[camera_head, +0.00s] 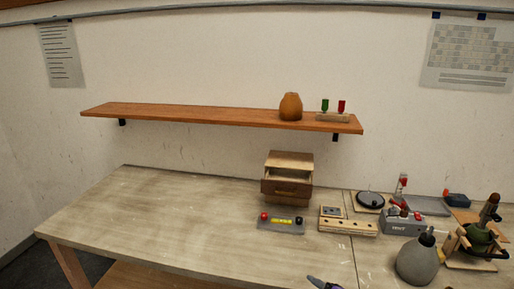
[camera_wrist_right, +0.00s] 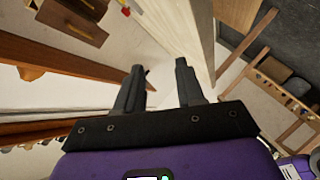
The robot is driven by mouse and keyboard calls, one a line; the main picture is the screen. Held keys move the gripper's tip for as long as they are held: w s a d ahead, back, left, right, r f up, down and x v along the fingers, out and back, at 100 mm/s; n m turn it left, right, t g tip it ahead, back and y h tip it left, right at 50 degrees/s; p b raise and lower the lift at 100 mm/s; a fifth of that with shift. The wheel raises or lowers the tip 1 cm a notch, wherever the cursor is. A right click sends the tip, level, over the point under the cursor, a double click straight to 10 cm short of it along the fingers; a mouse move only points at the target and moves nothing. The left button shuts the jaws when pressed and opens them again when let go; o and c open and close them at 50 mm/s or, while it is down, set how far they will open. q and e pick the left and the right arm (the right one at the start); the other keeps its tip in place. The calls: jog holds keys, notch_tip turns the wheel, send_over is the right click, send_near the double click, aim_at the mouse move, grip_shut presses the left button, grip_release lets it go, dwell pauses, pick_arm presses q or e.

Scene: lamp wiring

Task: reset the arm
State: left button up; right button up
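My right gripper (camera_wrist_right: 160,68) shows in the right wrist view with its two dark fingers apart and nothing between them. The pale table edge lies beyond the fingertips. In the head view, a small dark and purple piece, which seems to be part of my own arm, shows at the bottom edge, right of the middle. The rest of that arm is outside the frame. My left gripper is in neither view.
On the table (camera_head: 150,215) stand a small wooden drawer cabinet (camera_head: 287,188), a grey block with coloured knobs (camera_head: 282,222), a wooden strip (camera_head: 348,227) and a grey bulbous vessel (camera_head: 417,262). A wall shelf (camera_head: 200,114) holds an orange-brown vase (camera_head: 290,107). The table's left half is clear.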

jog(key=s+a+f+m+g+h, duration=0.1)
jog(key=s+f+m+g, duration=0.1)
jog(key=s+f+m, duration=0.35)
jog(key=s+a+f+m+g+h, duration=0.1)
jog(key=s+a+f+m+g, duration=0.15)
jog(key=f, duration=0.55)
jog(key=s+a+f+m+g, duration=0.1)
jog(key=s+f+m+g, duration=0.2)
jog(key=f, duration=0.4)
jog(key=s+a+f+m+g, duration=0.1)
jog(key=s+f+m+g, duration=0.1)
jog(key=s+f+m, duration=0.2)
jog(key=s+f+m+g+h, duration=0.1)
jog(key=s+f+m+g, duration=0.1)
jog(key=s, duration=0.9)
jog(key=f+m, duration=0.1)
jog(key=m, duration=0.1)
jog(key=shift+a+f+m, duration=0.3)
jog(key=shift+a+f, duration=0.05)
jog(key=shift+w, duration=0.1)
